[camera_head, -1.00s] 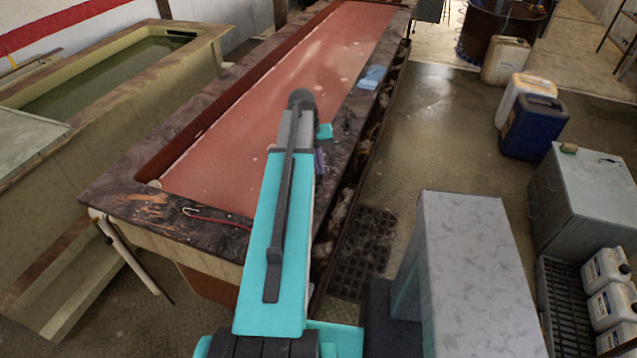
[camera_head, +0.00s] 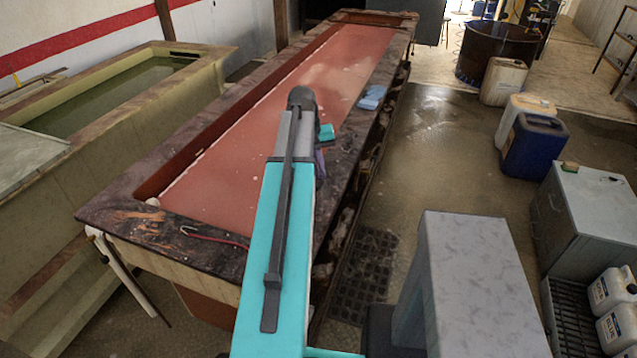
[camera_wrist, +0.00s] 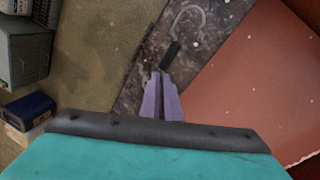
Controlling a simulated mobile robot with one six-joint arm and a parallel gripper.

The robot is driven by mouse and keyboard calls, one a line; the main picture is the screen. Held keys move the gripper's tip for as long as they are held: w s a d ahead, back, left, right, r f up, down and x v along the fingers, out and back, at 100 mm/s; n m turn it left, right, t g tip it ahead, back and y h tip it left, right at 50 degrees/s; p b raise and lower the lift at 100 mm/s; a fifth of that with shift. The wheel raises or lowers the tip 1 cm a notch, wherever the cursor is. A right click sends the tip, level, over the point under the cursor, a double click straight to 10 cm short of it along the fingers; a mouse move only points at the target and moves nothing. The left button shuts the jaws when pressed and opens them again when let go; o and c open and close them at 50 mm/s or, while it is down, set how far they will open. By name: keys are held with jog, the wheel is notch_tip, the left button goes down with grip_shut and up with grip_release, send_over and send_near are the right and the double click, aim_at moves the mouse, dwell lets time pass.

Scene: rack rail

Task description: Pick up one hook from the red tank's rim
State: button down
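The red tank (camera_head: 268,112) is a long trough of red liquid with a wide, dark, stained rim. My gripper (camera_head: 321,160) is over the rim on the tank's right side, largely hidden behind my teal arm in the head view. In the wrist view its purple fingers (camera_wrist: 160,75) lie close together, tips at the near end of a hook's black handle (camera_wrist: 171,54). The hook's pale curved end (camera_wrist: 188,12) points away over the rim. I cannot tell whether the fingers touch the handle. Another hook, with a red handle (camera_head: 218,238), lies on the near rim.
A blue cloth or pad (camera_head: 372,97) lies farther along the right rim. A green-water tank (camera_head: 105,85) stands at left. A grey cabinet (camera_head: 582,220), a blue canister (camera_head: 535,146) and pale canisters stand at right. The floor between is open, with a dark grate (camera_head: 365,270).

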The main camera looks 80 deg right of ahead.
jog(key=shift+r+b, duration=0.5)
jog(key=shift+r, duration=1.55)
